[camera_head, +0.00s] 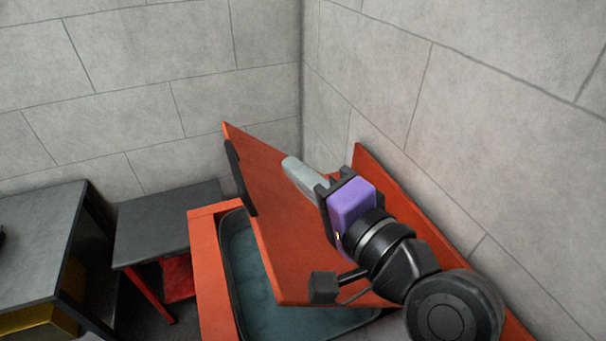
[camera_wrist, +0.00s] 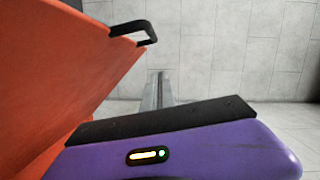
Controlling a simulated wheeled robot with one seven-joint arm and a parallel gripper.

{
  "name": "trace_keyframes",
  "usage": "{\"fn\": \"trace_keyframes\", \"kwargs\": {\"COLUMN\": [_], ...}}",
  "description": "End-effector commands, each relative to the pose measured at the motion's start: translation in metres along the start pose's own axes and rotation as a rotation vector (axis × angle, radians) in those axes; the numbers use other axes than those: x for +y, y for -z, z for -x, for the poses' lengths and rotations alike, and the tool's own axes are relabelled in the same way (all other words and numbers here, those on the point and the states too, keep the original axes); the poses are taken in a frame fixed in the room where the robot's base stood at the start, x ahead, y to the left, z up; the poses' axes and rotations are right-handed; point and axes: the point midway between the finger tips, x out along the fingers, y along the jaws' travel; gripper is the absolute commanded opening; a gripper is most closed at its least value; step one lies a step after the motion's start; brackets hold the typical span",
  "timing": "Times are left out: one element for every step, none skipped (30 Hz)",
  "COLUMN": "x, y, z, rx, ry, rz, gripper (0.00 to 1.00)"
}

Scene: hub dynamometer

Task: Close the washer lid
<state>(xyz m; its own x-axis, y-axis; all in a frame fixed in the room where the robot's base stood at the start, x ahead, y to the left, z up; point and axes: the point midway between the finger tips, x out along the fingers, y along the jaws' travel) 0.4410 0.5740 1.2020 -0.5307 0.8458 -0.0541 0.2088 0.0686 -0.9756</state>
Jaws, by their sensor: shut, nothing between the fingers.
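The washer lid (camera_head: 270,215) is an orange-red panel, raised and tilted over the orange washer body (camera_head: 206,270). A black handle (camera_head: 238,178) sits on its left edge. In the wrist view the lid (camera_wrist: 60,75) fills the left side, with its handle (camera_wrist: 138,30) at the top. My gripper (camera_head: 290,163) is shut and empty, on the right side of the lid in the head view. Its grey fingers also show in the wrist view (camera_wrist: 158,90), beside the lid face. I cannot tell whether they touch it. My arm hides the lid's lower right part.
The washer's blue-green basin (camera_head: 243,262) is open below the lid. Grey block walls (camera_head: 440,120) stand close behind and to the right. A dark table (camera_head: 165,218) with a red frame and a dark cabinet (camera_head: 40,235) stand to the left.

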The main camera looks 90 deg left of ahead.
Motion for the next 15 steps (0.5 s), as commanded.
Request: {"fn": "trace_keyframes", "kwargs": {"x": [-0.003,-0.003,-0.003,-0.003,-0.003,-0.003,-0.003,-0.003,-0.002,-0.002,-0.002,-0.002,-0.002,-0.002,-0.002], "y": [-0.001,-0.001,0.0,0.0,-0.001,0.0,0.0,-0.001,0.0,-0.008,-0.013,-0.018,-0.022,-0.025,-0.029], "z": [-0.012,-0.018,-0.026,-0.032,-0.038,-0.045,-0.051,-0.057,-0.064,-0.063,-0.063,-0.064,-0.065,-0.066,-0.066], "rx": [-0.003,-0.004,-0.004,-0.003,-0.004,-0.002,-0.003,-0.003,-0.002,-0.002,-0.002,-0.001,-0.001,0.0,0.001], "ry": [0.0,-0.001,0.0,0.0,-0.001,0.0,0.0,0.0,-0.001,-0.001,-0.001,-0.001,0.0,0.0,0.0], "rz": [0.0,0.001,0.001,0.001,0.002,0.001,0.001,0.001,0.002,0.001,0.002,0.001,0.002,0.002,0.002], "gripper": [0.0,0.0,0.0,0.0,0.0,0.0,0.0,0.0,0.0,0.0,0.0,0.0,0.0,0.0,0.0]}}
